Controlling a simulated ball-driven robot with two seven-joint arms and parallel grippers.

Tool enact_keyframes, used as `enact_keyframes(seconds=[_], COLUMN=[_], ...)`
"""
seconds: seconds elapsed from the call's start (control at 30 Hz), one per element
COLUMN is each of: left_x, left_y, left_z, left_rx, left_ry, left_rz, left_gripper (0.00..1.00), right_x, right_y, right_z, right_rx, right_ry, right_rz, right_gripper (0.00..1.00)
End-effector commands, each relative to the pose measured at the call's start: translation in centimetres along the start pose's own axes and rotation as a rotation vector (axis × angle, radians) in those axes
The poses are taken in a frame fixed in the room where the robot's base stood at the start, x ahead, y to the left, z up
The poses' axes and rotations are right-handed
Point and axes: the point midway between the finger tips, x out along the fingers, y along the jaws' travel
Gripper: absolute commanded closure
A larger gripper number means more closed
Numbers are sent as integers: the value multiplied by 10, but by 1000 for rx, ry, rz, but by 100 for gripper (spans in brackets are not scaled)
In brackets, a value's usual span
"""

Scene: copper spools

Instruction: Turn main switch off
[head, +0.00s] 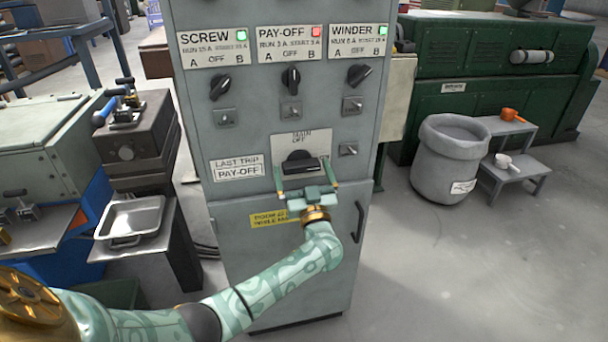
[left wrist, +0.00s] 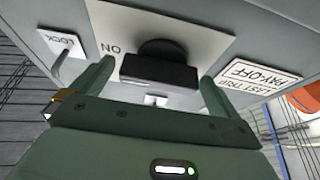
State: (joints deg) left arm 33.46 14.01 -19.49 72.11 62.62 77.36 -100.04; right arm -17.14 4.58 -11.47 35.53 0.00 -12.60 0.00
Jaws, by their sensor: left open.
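The main switch (head: 299,161) is a black rotary handle on a pale plate (head: 316,142) lettered MAIN and OFF, on the front of the grey cabinet. Its bar lies roughly horizontal in the head view. In the left wrist view the black handle (left wrist: 158,69) sits between my fingers, and ON is lettered beside it on the plate. My left gripper (head: 303,171) is open, with one finger on each side of the handle. I cannot tell whether the fingers touch it. My right gripper is not in view.
Above are SCREW (head: 220,83), PAY-OFF (head: 291,76) and WINDER (head: 359,75) knobs; their lamps are green, red and green. A small lock lever (head: 347,149) is right of the plate. A LAST TRIP PAY-OFF label (head: 238,168) is at left.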

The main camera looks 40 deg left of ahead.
Motion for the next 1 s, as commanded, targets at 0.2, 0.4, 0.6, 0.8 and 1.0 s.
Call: enact_keyframes(seconds=[0.2, 0.4, 0.6, 0.8, 1.0], left_x=[3, 3, 3, 2, 2], left_y=[0, 0, 0, 1, 2], left_z=[0, 0, 0, 0, 0], left_rx=[1, 1, -1, -36, -135], left_ry=[1, 1, 0, -2, -4], left_rz=[0, 0, -1, -15, -56], left_gripper=[0, 31, 39, 39, 39], right_x=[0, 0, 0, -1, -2], right_y=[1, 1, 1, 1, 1], right_z=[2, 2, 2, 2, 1], right_rx=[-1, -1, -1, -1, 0], right_ry=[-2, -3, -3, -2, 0], right_rz=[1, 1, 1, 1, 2], right_gripper=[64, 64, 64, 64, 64])
